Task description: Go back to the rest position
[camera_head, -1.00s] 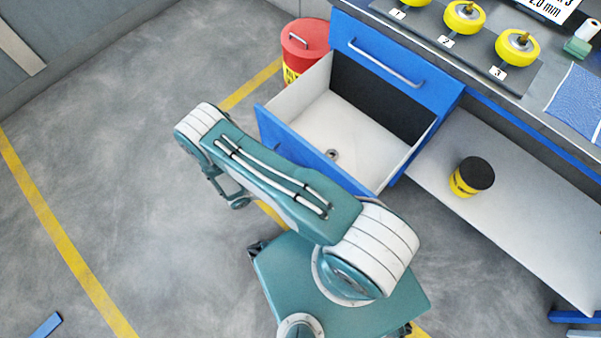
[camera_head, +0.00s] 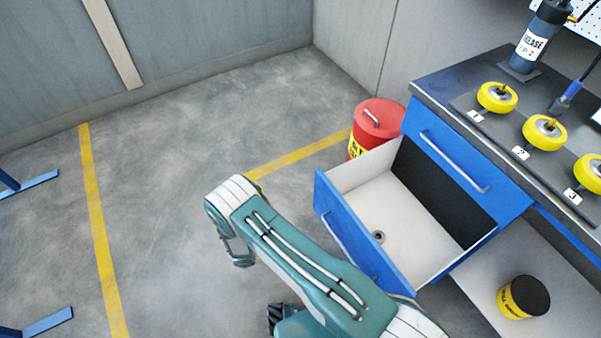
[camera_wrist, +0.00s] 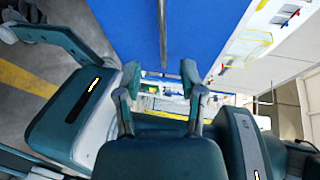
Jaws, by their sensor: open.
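My gripper (camera_wrist: 160,75) is in the wrist view, its two fingers apart and nothing between them. Beyond the fingers is a large blue surface (camera_wrist: 220,25). In the head view my arm is folded at the bottom centre, beside the open drawer; I cannot make out the fingertips there. The blue-fronted drawer (camera_head: 352,235) stands open under the bench. A small round metallic part (camera_head: 379,237) lies on its white floor.
A red bin (camera_head: 378,118) stands behind the drawer. A yellow-black can (camera_head: 523,297) is on the lower shelf.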

